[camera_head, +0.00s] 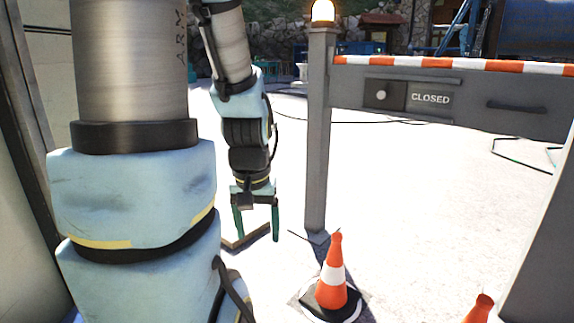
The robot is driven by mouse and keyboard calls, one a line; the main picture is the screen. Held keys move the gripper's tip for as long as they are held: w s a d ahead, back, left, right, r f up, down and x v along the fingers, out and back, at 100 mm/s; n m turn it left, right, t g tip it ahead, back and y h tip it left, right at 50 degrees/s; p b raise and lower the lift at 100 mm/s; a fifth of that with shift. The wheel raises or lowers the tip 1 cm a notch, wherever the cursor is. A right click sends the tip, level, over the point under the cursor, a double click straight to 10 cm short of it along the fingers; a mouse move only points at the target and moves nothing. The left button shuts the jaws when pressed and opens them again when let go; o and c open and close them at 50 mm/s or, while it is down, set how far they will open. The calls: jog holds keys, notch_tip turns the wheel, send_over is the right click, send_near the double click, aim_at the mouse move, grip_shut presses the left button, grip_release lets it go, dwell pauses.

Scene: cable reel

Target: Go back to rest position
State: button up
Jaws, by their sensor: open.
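My arm hangs down in the left half of the head view. My gripper (257,222) is at its end, pointing down, with its two green fingers apart and nothing visible between them. It is left of the grey barrier post (318,150) and above the pale ground. No object is seen in contact with the fingers. The near part of my arm fills the left side of the view and hides what is behind it.
A barrier arm (455,105) marked CLOSED, with a striped top, runs right from the post, which bears a lit lamp (323,12). A traffic cone (333,275) stands at the post's foot; another cone (482,308) is partly visible. Open ground lies beyond.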

notch_tip(320, 180, up, 36)
jog(key=p, duration=3.3)
jog(key=shift+p, duration=0.3)
